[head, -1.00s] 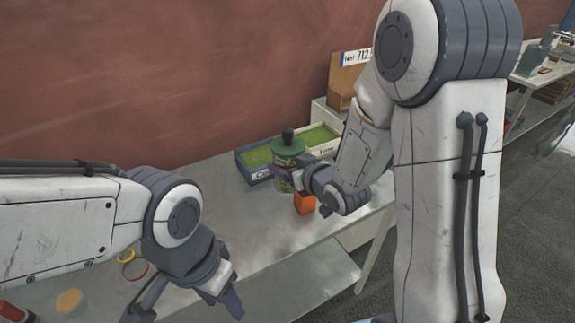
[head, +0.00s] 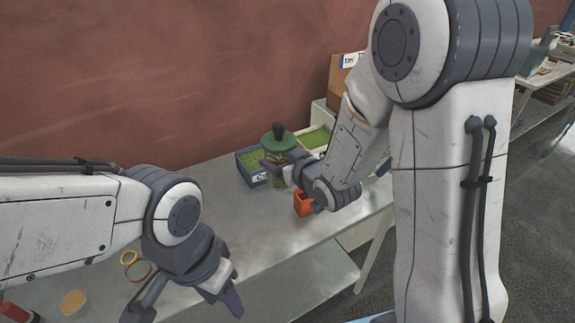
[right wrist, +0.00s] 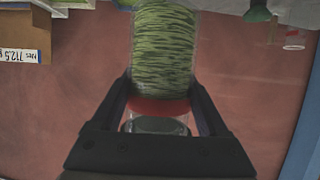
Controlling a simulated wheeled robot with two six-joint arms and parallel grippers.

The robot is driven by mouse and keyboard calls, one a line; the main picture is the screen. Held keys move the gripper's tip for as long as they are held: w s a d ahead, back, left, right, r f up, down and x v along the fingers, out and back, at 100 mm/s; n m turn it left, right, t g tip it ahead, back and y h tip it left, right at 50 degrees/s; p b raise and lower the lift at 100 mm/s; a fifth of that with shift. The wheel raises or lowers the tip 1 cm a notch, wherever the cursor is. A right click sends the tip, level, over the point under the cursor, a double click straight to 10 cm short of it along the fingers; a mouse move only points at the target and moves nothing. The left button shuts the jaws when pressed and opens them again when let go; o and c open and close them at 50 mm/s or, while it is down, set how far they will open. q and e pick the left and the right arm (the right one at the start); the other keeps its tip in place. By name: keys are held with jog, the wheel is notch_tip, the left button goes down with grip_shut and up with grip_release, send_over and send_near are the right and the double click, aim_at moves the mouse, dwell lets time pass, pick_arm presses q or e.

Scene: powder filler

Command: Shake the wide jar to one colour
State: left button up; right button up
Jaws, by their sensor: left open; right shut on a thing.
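In the right wrist view the jar (right wrist: 164,50) is filled with streaks of light green and dark, not one even colour. Its far end is cut off there. My left gripper (head: 190,306) is open and empty over the front of the bench.
Trays of green powder, one blue (head: 247,176) and one pale (head: 326,138), stand behind the jar. An orange box (head: 303,204) stands close in front of it. Rings (head: 138,271) and a tan disc (head: 73,302) lie at the left. The bench middle is clear.

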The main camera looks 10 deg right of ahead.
jog(key=shift+a, duration=1.25)
jog(key=d, duration=0.9)
jog(key=a+b, duration=0.2)
jog(key=a, duration=0.7)
jog(key=shift+b, duration=0.3)
jog(key=d, duration=0.5)
jog(key=shift+d+f, duration=0.1)
jog(key=shift+a, duration=0.3)
